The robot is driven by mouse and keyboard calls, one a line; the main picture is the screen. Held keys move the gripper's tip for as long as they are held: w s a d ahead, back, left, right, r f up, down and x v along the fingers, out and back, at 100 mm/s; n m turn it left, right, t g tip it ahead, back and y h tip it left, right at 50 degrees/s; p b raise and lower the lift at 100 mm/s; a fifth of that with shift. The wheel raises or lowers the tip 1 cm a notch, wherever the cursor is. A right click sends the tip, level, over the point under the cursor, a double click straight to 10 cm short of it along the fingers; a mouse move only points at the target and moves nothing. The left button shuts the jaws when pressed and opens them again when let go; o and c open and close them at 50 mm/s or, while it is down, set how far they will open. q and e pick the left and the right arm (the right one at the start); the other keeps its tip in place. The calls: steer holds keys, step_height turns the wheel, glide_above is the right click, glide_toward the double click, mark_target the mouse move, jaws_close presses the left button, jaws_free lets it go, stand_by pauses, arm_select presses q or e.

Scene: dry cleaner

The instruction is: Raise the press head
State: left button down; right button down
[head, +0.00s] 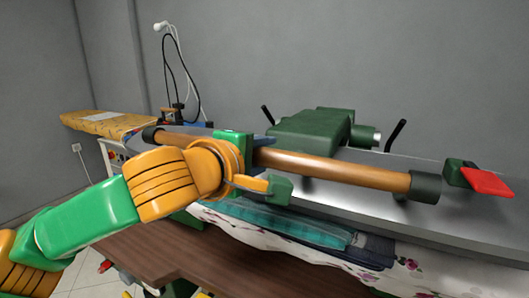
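The press stands at the right, with a green press head (312,130) above a grey metal plate (385,225). A long brown handle bar (335,168) with dark end caps runs across in front of it. My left gripper (258,164) is at the bar, left of its middle. One green finger pad overlaps the bar's upper side and the other sits at its lower edge. Whether both pads press on the bar is hard to tell.
Folded clothes (280,222) and a floral cloth (318,258) lie below the press plate. A yellow ironing board (103,123) stands at the back left. A brown table top (235,265) is in front. A red piece (487,182) sticks out at the right.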

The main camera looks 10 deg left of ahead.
arm_select(q)
steer(key=w+d+r+p, duration=0.1)
steer(key=w+r+p, duration=0.2)
steer(key=r+p, duration=0.5)
steer(key=w+d+r+p, duration=0.1)
steer(key=w+r+p, duration=0.3)
steer(key=r+p, duration=0.4)
steer(key=w+d+r+g+p, duration=0.1)
steer(key=w+r+p, duration=0.3)
steer(key=r+p, duration=0.4)
steer(key=p, duration=0.2)
steer(key=shift+d+p, duration=0.25)
steer(key=shift+p, duration=0.15)
steer(key=c, duration=0.8)
jaws_free()
steer(key=shift+o, duration=1.2)
steer(key=shift+w, duration=0.1)
